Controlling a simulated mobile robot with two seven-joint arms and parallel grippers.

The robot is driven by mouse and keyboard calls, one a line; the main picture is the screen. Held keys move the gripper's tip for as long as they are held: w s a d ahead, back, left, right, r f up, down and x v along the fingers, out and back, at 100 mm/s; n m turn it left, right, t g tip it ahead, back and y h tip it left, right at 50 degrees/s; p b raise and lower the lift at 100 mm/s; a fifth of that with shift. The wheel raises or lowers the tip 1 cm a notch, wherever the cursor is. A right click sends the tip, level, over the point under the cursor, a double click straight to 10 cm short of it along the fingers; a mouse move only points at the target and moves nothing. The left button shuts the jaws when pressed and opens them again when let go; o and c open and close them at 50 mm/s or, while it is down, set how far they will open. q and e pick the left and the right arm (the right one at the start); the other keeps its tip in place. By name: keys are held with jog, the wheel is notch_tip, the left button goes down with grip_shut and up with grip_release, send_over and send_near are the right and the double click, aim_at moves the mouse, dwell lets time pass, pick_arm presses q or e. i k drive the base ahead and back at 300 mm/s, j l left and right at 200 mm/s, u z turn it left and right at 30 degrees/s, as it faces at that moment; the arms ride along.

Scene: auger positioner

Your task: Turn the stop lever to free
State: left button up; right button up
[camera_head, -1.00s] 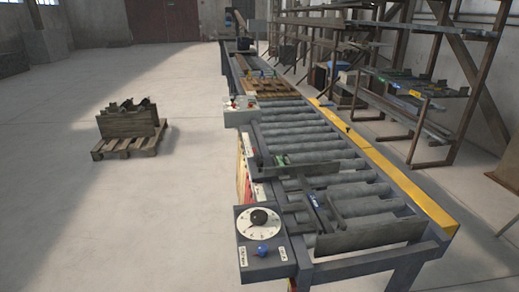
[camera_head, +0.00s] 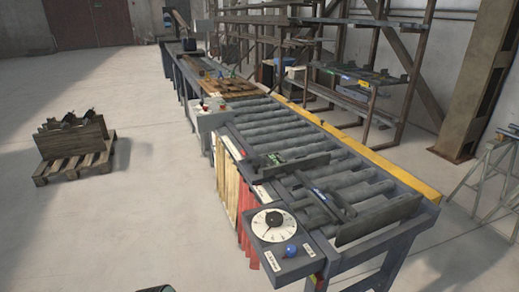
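A grey control box (camera_head: 306,262) is mounted at the near left corner of the roller conveyor. On its top are a white dial with a black knob (camera_head: 273,219) and a blue ball knob (camera_head: 291,250), which looks like the end of the stop lever. White labels (camera_head: 271,261) lie on either side of the blue ball; their words are too small to read. The lever's shaft and exact setting cannot be made out. Neither of my grippers can be made out; only a small dark rounded piece shows at the bottom edge.
The roller conveyor (camera_head: 300,140) has grey stop plates (camera_head: 375,222) near its end and a yellow rail (camera_head: 365,150) on the right. A second box (camera_head: 207,115) stands farther along. A pallet with a crate (camera_head: 72,150) is at left. The floor between is clear.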

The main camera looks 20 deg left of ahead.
aim_at(248, 160)
jog(key=j+z, duration=0.35)
jog(key=j, duration=0.15)
jog(key=j+z, duration=0.4)
jog(key=i+j+z, duration=0.1)
jog(key=j+z, duration=0.15)
jog(key=j, duration=0.3)
jog(key=j+z, duration=0.25)
jog(key=j, duration=0.85)
jog(key=i+j+u, duration=0.15)
jog(key=j, duration=0.4)
